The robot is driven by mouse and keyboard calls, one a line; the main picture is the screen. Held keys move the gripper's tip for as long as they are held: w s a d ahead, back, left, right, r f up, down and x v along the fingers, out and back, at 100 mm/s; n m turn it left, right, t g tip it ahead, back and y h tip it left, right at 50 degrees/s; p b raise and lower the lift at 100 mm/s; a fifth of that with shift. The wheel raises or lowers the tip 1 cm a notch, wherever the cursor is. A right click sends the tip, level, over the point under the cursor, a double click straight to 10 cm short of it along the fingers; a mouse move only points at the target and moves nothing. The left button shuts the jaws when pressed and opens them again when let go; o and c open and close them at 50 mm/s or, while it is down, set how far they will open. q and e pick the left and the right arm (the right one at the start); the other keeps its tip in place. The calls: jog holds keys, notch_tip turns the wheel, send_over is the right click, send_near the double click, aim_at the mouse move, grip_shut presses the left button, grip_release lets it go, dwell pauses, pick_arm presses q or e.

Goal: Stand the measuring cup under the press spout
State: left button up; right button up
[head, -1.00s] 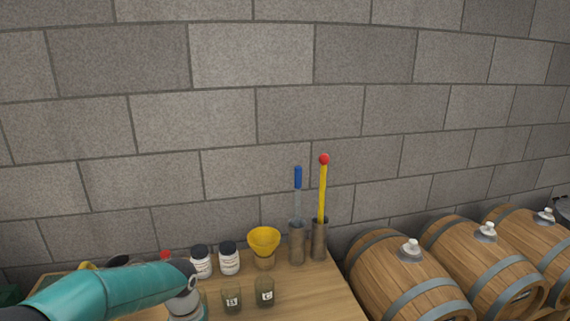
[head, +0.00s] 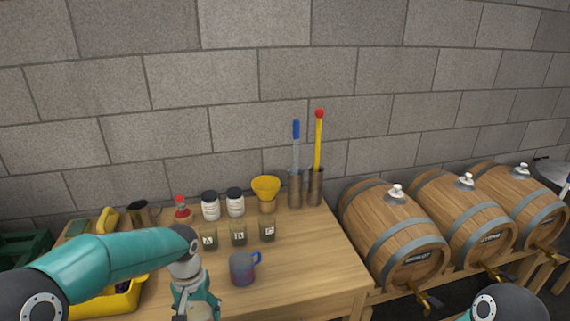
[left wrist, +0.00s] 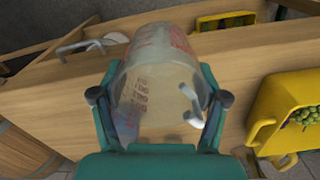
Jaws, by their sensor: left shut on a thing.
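My left gripper (head: 195,308) points down over the table's near left part. In the left wrist view its two fingers are closed on the sides of a clear measuring cup (left wrist: 150,75) with red markings and a pale handle. In the head view the held cup is not clearly visible. A separate grey-blue cup (head: 242,269) with a blue handle stands upright on the table, right of the left gripper. The press and its spout cannot be made out. My right gripper is out of view; only part of my right arm shows at bottom right.
Lettered jars (head: 238,234), two white bottles (head: 211,207) and a yellow funnel (head: 266,188) stand along the back of the wooden table (head: 310,265). A yellow crate (left wrist: 262,115) with grapes is beside my left arm. Barrels (head: 393,232) stand at right. The table's right part is clear.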

pick_arm(q)
jog(key=s+f, duration=0.4)
jog(key=f, duration=0.1)
jog(key=shift+d, duration=0.1)
jog(key=shift+r, duration=0.1)
dwell(0.4)
